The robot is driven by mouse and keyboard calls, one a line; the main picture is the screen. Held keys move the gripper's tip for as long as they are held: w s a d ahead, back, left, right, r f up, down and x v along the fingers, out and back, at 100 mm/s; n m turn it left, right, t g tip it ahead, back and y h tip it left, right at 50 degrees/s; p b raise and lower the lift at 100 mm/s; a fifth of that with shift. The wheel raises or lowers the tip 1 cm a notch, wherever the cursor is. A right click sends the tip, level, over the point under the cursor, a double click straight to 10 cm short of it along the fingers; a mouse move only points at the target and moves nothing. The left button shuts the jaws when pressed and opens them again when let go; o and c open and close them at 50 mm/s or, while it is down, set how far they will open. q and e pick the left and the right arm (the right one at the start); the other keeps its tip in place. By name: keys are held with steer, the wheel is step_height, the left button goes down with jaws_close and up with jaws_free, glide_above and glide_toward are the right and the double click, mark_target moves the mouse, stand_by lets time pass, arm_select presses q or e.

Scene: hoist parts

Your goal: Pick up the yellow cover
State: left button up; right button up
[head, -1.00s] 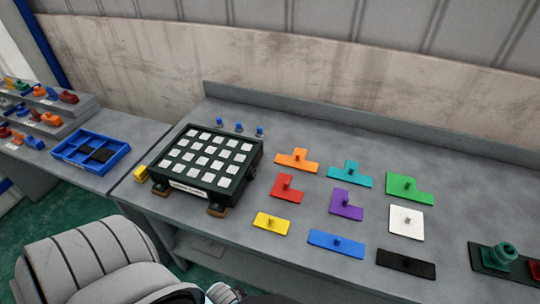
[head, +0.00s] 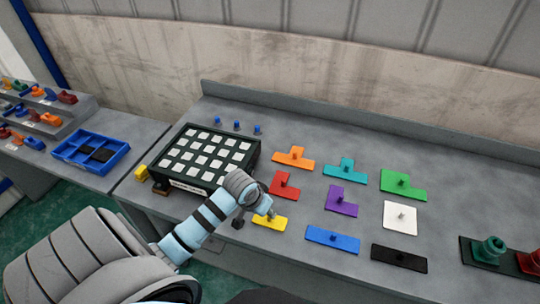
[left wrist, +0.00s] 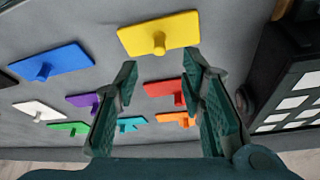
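The yellow cover (head: 270,222) is a flat rectangle with a small knob, lying on the grey table at the front of the coloured pieces. It also shows in the left wrist view (left wrist: 160,34), ahead of the fingertips, with its knob facing the camera. My left gripper (left wrist: 158,80) is open and empty, its two green fingers apart. In the head view my left gripper (head: 255,220) hangs at the left edge of the yellow cover, its wrist hiding part of the area behind. I cannot see my right gripper.
Close by lie a red piece (head: 284,186), a blue piece (head: 333,239) and a purple piece (head: 341,199), each with a knob. The dark box with white squares (head: 181,183) stands left of the cover. More coloured pieces lie to the right and behind.

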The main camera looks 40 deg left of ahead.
mark_target(279, 223)
arm_select(q)
steer(key=x, duration=0.7)
steer(key=shift+s, duration=0.1)
jaws_close()
